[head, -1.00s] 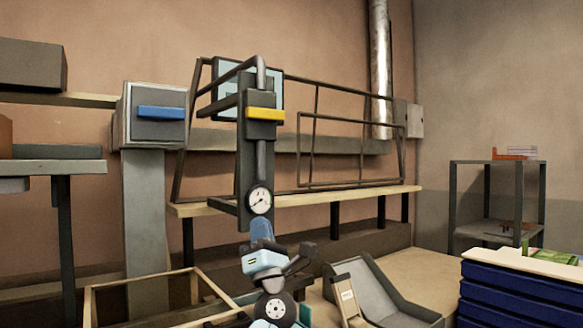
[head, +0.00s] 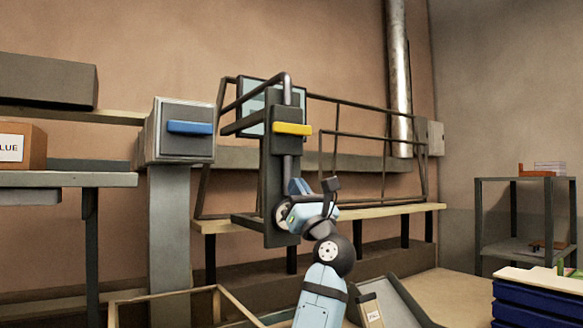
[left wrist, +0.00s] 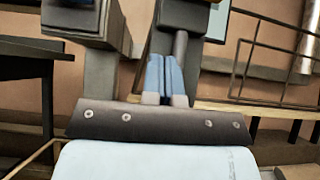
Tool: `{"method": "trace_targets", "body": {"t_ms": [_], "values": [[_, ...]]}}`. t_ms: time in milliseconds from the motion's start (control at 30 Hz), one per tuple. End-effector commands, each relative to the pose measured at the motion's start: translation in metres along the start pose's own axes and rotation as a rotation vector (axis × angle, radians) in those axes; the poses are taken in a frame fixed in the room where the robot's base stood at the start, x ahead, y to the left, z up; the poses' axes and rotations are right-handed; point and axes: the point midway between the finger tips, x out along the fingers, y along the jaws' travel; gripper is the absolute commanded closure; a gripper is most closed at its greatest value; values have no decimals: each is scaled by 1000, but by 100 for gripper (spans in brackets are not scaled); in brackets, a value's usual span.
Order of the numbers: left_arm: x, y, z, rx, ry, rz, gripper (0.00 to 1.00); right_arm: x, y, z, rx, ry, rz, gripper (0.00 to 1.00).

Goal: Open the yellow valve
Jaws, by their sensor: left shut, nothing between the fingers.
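The yellow valve (head: 292,129) is a horizontal bar handle on a dark box, on an upright dark post with a grey pipe. My left gripper (head: 298,187) is shut and empty. It is below the yellow handle, in front of the post, and apart from the handle in the picture. In the left wrist view the blue fingers (left wrist: 165,78) are together and point up along the post and pipe. The handle cannot be made out clearly there. My right gripper is not in view.
A grey box with a blue handle (head: 190,128) stands left of the post. A dark metal railing (head: 360,137) runs behind, above a wooden bench (head: 400,210). An open wooden frame (head: 165,295) and blue crates (head: 535,305) are in front. A shelf (head: 480,225) stands at right.

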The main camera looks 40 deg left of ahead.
Motion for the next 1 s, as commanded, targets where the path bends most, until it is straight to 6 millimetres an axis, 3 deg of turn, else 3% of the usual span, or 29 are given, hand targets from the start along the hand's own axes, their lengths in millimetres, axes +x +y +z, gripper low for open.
{"method": "trace_targets", "body": {"t_ms": [433,500,700,1000], "values": [[94,1,3,3,-2,2,100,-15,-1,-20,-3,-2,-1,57],[102,1,13,-1,-2,1,100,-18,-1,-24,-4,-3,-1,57],[115,0,26,0,0,1,100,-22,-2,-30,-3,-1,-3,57],[117,0,28,1,0,0,100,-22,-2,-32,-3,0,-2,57]]}}
